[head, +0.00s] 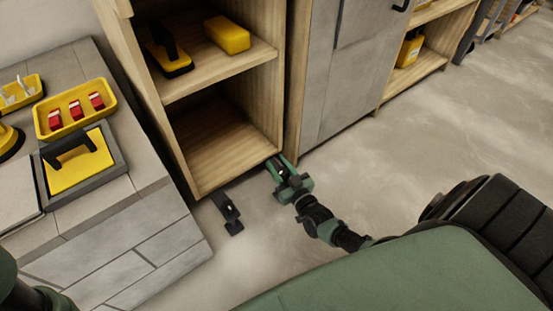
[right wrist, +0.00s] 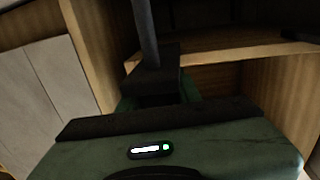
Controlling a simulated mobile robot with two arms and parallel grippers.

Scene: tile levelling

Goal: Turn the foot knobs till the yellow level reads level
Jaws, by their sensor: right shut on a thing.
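My right gripper (head: 279,167) is low at the front right corner of the open wooden cabinet (head: 232,145), just above the floor. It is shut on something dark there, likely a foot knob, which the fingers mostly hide. In the right wrist view the gripper (right wrist: 155,95) points at the cabinet's bottom edge. A black foot piece (head: 228,210) with a short arm sticks out at the cabinet's front left corner. I cannot pick out the yellow level or any reading. My left gripper is not in view; part of my left arm shows at the lower left.
A yellow block (head: 228,34) and a black-handled yellow tool (head: 168,57) lie on the cabinet's shelf. A tiled bench (head: 125,233) at left holds a yellow tray (head: 98,84) with red pieces and a yellow float (head: 78,165). Grey doors (head: 340,75) stand at right. Floor at right is clear.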

